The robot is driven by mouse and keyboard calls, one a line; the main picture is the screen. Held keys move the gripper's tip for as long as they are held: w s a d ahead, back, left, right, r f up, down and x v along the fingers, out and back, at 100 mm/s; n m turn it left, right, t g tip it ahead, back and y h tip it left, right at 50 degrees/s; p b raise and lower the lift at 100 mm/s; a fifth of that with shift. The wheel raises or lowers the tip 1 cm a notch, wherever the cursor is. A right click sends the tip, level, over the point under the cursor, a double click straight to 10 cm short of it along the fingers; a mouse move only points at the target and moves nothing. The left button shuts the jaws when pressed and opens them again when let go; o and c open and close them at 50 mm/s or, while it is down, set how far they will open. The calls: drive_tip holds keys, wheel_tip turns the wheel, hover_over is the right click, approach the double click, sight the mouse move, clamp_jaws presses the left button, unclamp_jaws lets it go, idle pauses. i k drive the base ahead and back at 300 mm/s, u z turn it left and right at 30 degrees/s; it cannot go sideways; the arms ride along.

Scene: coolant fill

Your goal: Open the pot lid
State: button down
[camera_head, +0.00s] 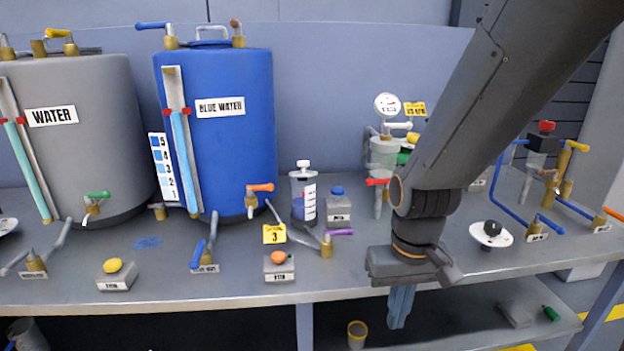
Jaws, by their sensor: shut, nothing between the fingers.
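No thing in view is labelled as a pot. A clear vessel (383,158) stands under a round gauge, partly hidden beside my arm. A small clear jar (302,200) with a white cap (303,163) stands right of the blue tank. My gripper (400,305) points down at the bench's front edge, its blue fingers shut and empty, touching none of these.
A grey WATER tank (95,130) is at the left. Valves, a yellow button (113,266) and an orange button (278,257) line the bench front. A white dial with a black knob (491,232) and blue pipes (508,195) are at the right. A yellow-rimmed cup (357,334) is below.

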sight(303, 164)
drive_tip(key=z, duration=2.15)
drive_tip(key=k, duration=1.3)
drive_tip(key=u, duration=2.1)
drive_tip(key=i, duration=0.5)
drive_tip(key=z, duration=0.05)
